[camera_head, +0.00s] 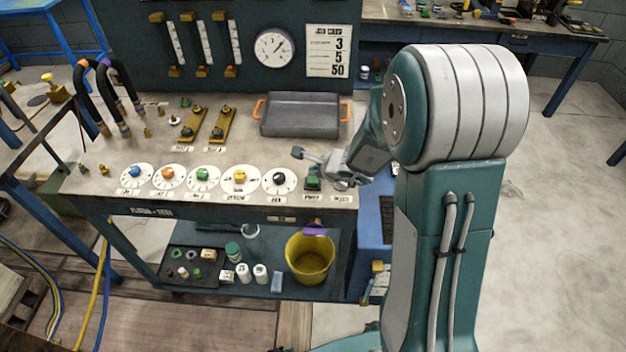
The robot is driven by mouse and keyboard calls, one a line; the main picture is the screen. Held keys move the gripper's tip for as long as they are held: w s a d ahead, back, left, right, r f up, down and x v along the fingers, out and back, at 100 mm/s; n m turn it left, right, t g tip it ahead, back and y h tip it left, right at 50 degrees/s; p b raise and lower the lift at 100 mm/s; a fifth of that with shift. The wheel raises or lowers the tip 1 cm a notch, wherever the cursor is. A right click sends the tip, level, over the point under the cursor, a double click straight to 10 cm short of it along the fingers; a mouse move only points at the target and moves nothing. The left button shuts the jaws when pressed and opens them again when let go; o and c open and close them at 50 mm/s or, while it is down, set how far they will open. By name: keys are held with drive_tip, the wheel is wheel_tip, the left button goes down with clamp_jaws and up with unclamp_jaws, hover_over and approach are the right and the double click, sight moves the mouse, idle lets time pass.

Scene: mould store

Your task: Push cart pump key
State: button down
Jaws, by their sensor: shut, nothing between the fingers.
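The cart (120,187) is a grey-topped bench with a dark back panel. A green square key (313,183) sits near its front edge, right of the row of dials; the small label (312,197) below it seems to read PUMP. My gripper (322,169) is shut and empty, just above and behind the green key. Whether it touches the key cannot be told. Another label (341,198) lies to the right; any key above it is hidden behind my gripper.
Several round dials with coloured knobs (240,177) line the front edge. A grey tray with orange handles (300,117) stands behind my gripper. A yellow bucket (310,259) and small jars are on the lower shelf. Open floor (560,220) lies right.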

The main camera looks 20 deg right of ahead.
sight(315, 180)
drive_tip(key=shift+f, duration=0.15)
drive_tip(key=shift+f, duration=0.25)
drive_tip(key=shift+f, duration=0.45)
idle(1.0)
drive_tip(key=shift+r, duration=0.95)
drive_tip(key=shift+r, duration=3)
